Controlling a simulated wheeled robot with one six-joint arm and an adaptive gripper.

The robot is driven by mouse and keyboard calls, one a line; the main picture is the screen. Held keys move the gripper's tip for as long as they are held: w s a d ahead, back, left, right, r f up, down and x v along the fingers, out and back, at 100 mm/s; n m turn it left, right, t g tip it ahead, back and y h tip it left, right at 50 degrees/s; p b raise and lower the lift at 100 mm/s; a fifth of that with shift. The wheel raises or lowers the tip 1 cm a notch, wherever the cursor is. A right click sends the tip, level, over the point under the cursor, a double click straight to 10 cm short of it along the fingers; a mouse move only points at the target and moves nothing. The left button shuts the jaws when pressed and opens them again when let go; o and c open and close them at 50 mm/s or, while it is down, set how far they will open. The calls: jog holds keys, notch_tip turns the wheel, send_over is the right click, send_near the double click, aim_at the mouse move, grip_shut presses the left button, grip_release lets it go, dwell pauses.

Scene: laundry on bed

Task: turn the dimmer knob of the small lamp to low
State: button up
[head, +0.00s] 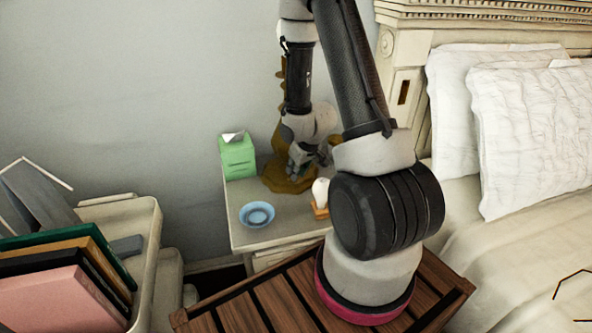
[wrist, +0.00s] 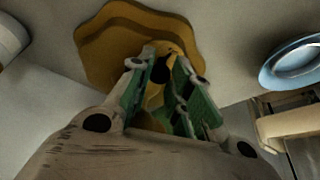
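A golden-brown lamp with a wide scalloped base (head: 283,181) stands at the back of the bedside table; my arm hides part of its stem. In the wrist view its base (wrist: 105,45) spreads beyond my fingers. My gripper (head: 303,172) is low at the front of this lamp. In the wrist view my gripper (wrist: 160,66) has its green-padded fingers apart, with a yellowish part and a small dark round piece between them. I cannot tell whether that dark piece is the dimmer knob, or whether the pads touch anything.
On the bedside table (head: 243,232) stand a green tissue box (head: 238,158), a blue dish (head: 257,214) and a white rounded object (head: 321,190) on a wooden base. The dish also shows in the wrist view (wrist: 292,62). Books (head: 50,285) are at left, the bed (head: 500,250) at right.

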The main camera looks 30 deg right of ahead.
grip_shut()
jog(key=m, duration=0.2)
jog(key=m+h, duration=0.1)
jog(key=m, duration=0.1)
jog(key=m+h, duration=0.1)
jog(key=shift+w+a+m, duration=0.15)
jog(key=shift+a+m, duration=0.1)
jog(key=shift+m, duration=0.15)
jog(key=shift+w+a+m+g+h, duration=0.1)
jog(key=shift+m+g+h, duration=0.35)
jog(key=shift+m, duration=1)
jog(key=shift+w+a+m+g+h, duration=0.1)
jog(key=shift+m+g+h, duration=0.35)
jog(key=shift+m, duration=1)
jog(key=shift+r, duration=0.1)
jog(key=o, duration=0.8)
grip_release()
jog(key=shift+s, duration=0.1)
jog(key=shift+o, duration=0.2)
